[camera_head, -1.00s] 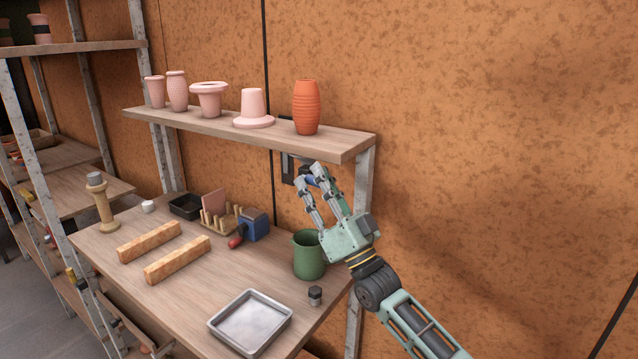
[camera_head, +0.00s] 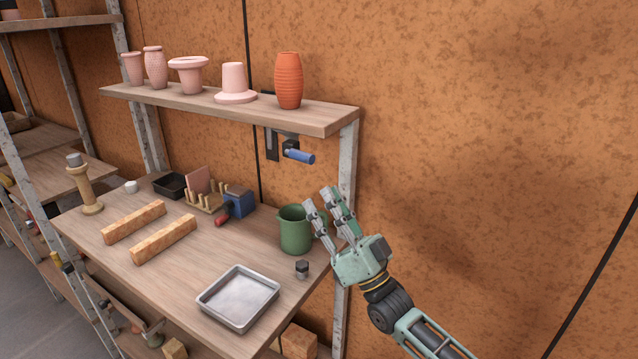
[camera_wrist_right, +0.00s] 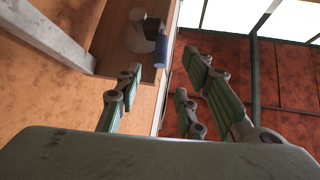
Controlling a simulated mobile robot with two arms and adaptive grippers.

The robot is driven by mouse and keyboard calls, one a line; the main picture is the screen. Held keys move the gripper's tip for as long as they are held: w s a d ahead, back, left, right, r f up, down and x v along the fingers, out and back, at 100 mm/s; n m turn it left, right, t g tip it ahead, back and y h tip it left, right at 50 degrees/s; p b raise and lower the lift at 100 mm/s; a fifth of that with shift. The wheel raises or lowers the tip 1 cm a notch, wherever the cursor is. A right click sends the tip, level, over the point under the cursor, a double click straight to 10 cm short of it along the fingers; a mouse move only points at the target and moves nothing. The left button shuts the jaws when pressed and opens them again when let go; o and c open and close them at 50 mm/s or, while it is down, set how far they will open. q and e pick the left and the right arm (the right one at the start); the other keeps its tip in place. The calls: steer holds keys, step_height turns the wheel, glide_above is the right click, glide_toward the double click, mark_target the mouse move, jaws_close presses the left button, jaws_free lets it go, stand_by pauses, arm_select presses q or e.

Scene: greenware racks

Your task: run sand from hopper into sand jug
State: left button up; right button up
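The green jug (camera_head: 295,232) stands upright on the table's right back part, under the shelf end; its inside is too dark to read. A dark fitting (camera_head: 289,147) with a blue lever handle (camera_head: 300,157) sits below the shelf, apparently the hopper's outlet; the handle points right. No sand stream shows. My right gripper (camera_head: 326,202) is open and empty, below and right of the lever, its fingers overlapping the jug's handle side in the picture; contact cannot be told. The right wrist view shows the spread fingers and the blue handle (camera_wrist_right: 161,52) beyond them. My left gripper is not in view.
The shelf (camera_head: 230,108) carries several pink pots and an orange vase (camera_head: 289,80). A metal tray (camera_head: 238,297), a small dark-topped jar (camera_head: 302,269), two wooden bars and a blue box (camera_head: 239,201) are on the table. A shelf post (camera_head: 349,165) stands behind my gripper.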

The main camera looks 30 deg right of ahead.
mark_target(300, 156)
steer(key=shift+s+d+f, duration=0.1)
steer(key=shift+s+f, duration=0.2)
steer(key=shift+s, duration=0.1)
steer(key=shift+c, duration=0.2)
